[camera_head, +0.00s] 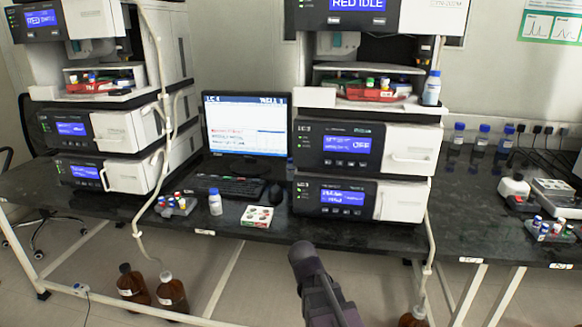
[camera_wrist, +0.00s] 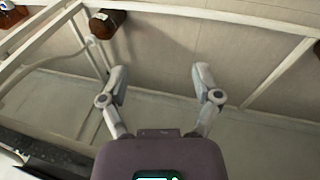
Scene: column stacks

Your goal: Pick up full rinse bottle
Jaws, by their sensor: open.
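My gripper (camera_wrist: 160,76) is open in the wrist view, with nothing between its fingers. In the head view only my dark arm shows at bottom centre. No label reading "rinse" is legible. A small clear-white bottle with a blue cap (camera_head: 215,203) stands upright on the bench left of centre. A similar blue-capped bottle (camera_head: 432,90) stands on the right instrument stack. Three darker blue-capped bottles (camera_head: 482,140) stand at the back of the right bench. Which one is the full rinse bottle I cannot tell. My gripper is apart from all of them.
A vial rack (camera_head: 176,205), white box (camera_head: 257,216), keyboard (camera_head: 231,187) and monitor (camera_head: 247,125) crowd the bench (camera_head: 330,232). White tubing (camera_head: 138,225) hangs down its front.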

